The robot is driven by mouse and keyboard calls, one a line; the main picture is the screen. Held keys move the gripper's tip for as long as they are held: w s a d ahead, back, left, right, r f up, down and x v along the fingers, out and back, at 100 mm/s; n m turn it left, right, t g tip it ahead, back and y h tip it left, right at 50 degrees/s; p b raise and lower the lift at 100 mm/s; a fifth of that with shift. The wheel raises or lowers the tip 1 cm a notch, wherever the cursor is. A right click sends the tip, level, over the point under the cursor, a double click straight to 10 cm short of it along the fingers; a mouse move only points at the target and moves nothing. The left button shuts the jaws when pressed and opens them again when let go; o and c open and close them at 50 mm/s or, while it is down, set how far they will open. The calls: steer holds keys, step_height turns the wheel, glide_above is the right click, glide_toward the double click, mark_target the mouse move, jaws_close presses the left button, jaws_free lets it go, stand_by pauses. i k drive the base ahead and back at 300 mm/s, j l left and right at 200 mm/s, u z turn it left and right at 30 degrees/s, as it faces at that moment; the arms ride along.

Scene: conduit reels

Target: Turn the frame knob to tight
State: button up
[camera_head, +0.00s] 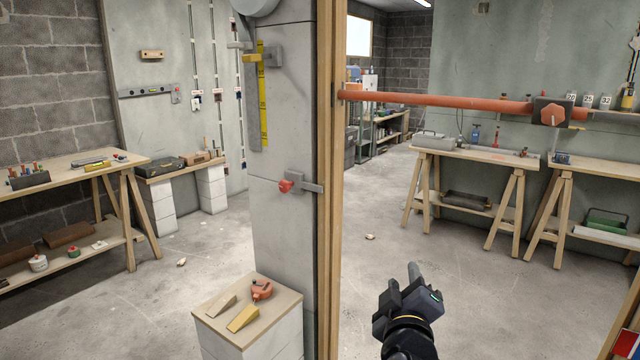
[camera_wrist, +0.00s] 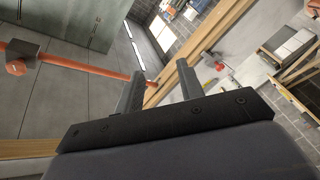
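An orange bar (camera_head: 440,101) spans the door opening from the wooden frame (camera_head: 330,200). Near its right end a dark block carries an orange-red faceted knob (camera_head: 553,115). A second, red knob (camera_head: 286,186) sits on a grey clamp on the pillar beside the frame. I cannot tell which is the frame knob, nor read any tight marking. My gripper (camera_head: 404,277) is in the opening, below the bar and apart from both knobs. In the wrist view its fingers (camera_wrist: 161,90) are spread and empty; the bar's knob (camera_wrist: 16,67) is at left, the red knob (camera_wrist: 220,66) right of the fingers.
A block-built stand (camera_head: 203,317) with wedges and an orange tape measure stands before the pillar. Trestle benches (camera_head: 475,154) line the back right. A workbench (camera_head: 70,165) stands at left. The floor around my gripper is mostly clear.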

mark_target(285, 185)
steer(key=i+j+z, duration=0.2)
steer(key=j, duration=0.2)
steer(key=i+j+z, duration=0.15)
steer(key=j, duration=0.3)
steer(key=i+j+z, duration=0.2)
steer(key=j, duration=0.25)
steer(key=j+z, duration=0.2)
steer(key=j, duration=0.25)
steer(key=i+j, duration=0.1)
steer(key=j, duration=0.3)
steer(key=i+j, duration=0.1)
steer(key=j, duration=0.75)
steer(key=i, duration=0.05)
